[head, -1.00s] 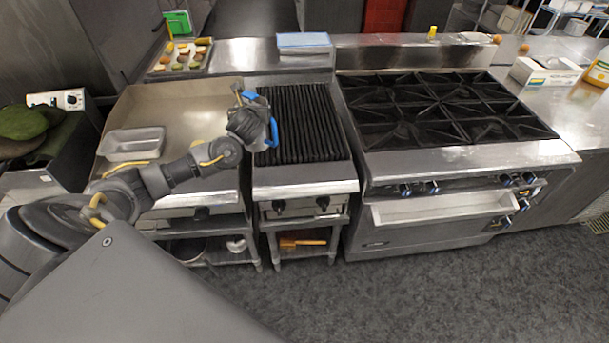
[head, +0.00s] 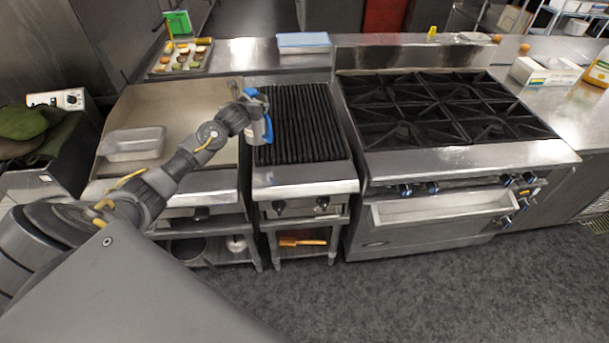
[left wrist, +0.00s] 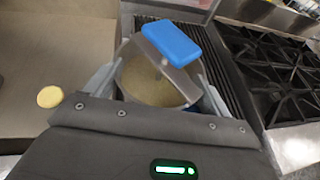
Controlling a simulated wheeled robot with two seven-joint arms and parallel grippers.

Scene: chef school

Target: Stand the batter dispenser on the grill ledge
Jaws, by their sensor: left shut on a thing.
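The batter dispenser (head: 258,130) is a pale container with a blue handle, held in the air over the left side of the black-barred grill (head: 302,122). In the left wrist view the dispenser (left wrist: 150,84) sits between the two fingers, its blue grip on top and tan batter inside. My left gripper (head: 250,112) is shut on it; the fingers also show in the left wrist view (left wrist: 158,90). The grill's steel front ledge (head: 300,173) is bare, below and nearer than the dispenser. My right gripper is not in view.
A flat griddle (head: 190,105) with a steel pan (head: 133,144) lies left of the grill. A burner range (head: 450,110) stands right. Behind are a tray of food (head: 181,58) and a blue-lidded box (head: 303,42).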

